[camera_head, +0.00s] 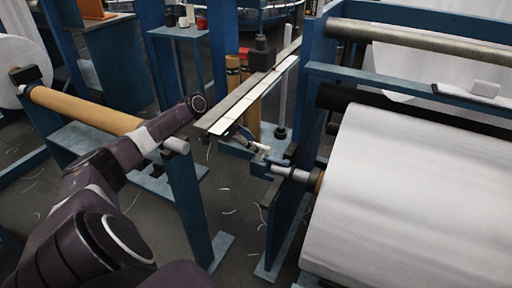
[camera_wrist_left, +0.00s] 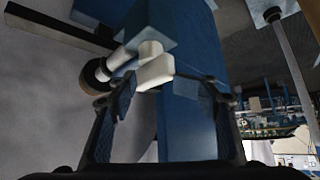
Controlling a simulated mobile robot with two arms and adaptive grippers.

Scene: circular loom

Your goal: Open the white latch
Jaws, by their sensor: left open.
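The white latch (camera_wrist_left: 156,66) is a small white block beside the blue frame post. It shows in the left wrist view at the top centre, between and just beyond the fingertips of my left gripper (camera_wrist_left: 166,88). The fingers are spread apart, with no clear contact on the latch. In the head view my left gripper (camera_head: 238,133) is small and dark, partly hidden, and close to the small white latch piece (camera_head: 263,149) at the end of the roll shaft. My right gripper is not in view.
A large white fabric roll (camera_head: 410,200) fills the right side, with its shaft (camera_head: 291,173) by the blue post. A long flat rail (camera_head: 255,88) runs above the gripper. A tan roller (camera_head: 85,110) is at left. Threads litter the floor.

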